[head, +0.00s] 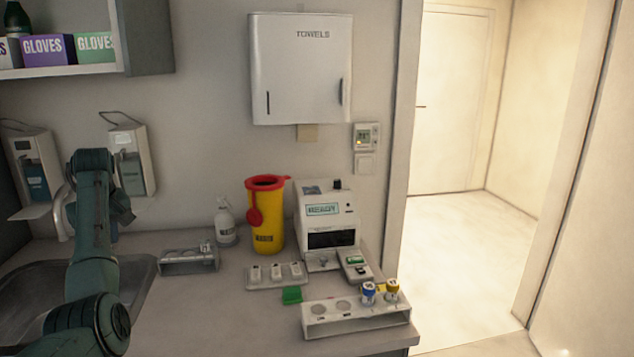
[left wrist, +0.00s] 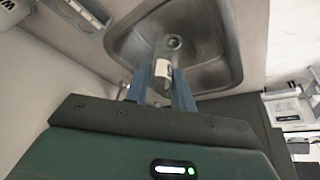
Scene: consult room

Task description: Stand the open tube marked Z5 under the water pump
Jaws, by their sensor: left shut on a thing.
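My left gripper (left wrist: 161,88) shows in the left wrist view, its two blue fingers shut on a small pale thing with a white label (left wrist: 162,73). It looks like a tube, but I cannot read its marking. It is seen against the metal sink (left wrist: 215,65). In the head view my left arm reaches up at the left, and its fingers and the held thing are hidden. A white pump bottle (head: 226,224) stands on the counter near the wall; I cannot tell whether it is the water pump. My right gripper is in neither view.
A grey rack (head: 188,262) stands beside the sink. A yellow bin (head: 267,220) with red lid, a white analyser (head: 326,217), a small tray (head: 264,284), a green block (head: 291,295) and a white rack (head: 325,323) with blue- and yellow-capped tubes stand to the right. Dispensers (head: 130,155) hang on the wall.

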